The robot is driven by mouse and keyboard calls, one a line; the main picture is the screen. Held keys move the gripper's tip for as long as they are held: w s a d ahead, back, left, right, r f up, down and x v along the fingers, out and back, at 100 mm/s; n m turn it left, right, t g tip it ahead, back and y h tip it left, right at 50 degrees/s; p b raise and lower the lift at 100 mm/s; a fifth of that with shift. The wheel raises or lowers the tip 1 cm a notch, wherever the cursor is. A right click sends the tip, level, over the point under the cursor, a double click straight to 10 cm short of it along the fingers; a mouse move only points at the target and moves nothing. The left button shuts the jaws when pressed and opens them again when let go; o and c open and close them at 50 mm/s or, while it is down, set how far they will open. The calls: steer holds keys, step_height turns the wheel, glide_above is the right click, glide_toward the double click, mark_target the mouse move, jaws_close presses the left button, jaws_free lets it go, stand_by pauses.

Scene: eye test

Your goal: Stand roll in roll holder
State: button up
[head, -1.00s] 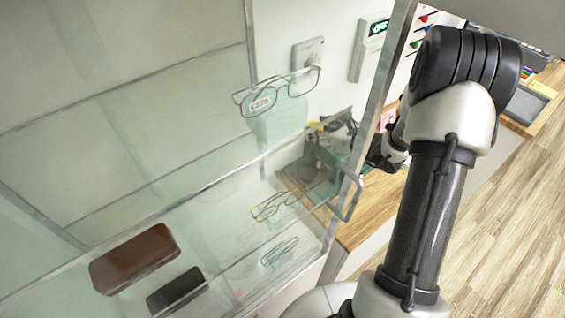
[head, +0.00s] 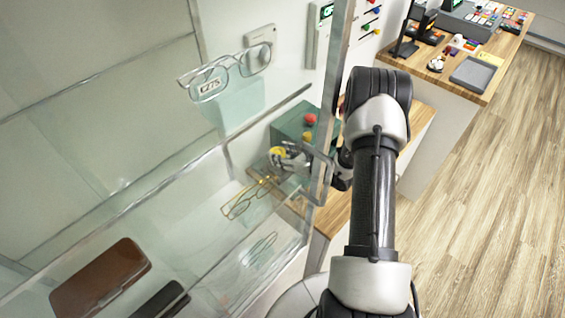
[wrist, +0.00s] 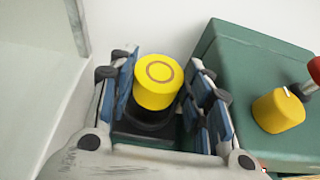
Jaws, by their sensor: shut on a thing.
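A yellow roll (wrist: 158,82) with a ring mark on its flat top stands between the blue-padded fingers of my gripper (wrist: 165,88) in the wrist view. My gripper is shut on it. A round black part (wrist: 148,120) surrounds or sits under its lower end; I cannot tell if this is the roll holder or part of the roll. In the head view the roll (head: 277,155) shows small and yellow at my gripper (head: 284,158), seen through glass, beside a green box. I cannot make out a separate roll holder.
The green box (wrist: 240,65) with a yellow knob (wrist: 278,110) and a red knob (wrist: 314,70) stands close to my gripper's right. A glass cabinet with spectacles (head: 225,73) and a brown case (head: 100,280) fills the left. A wooden counter (head: 412,108) runs behind my arm.

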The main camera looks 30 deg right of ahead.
step_height(320, 180, down, 4)
steer(key=shift+r+b, duration=0.1)
steer(key=shift+b, duration=0.3)
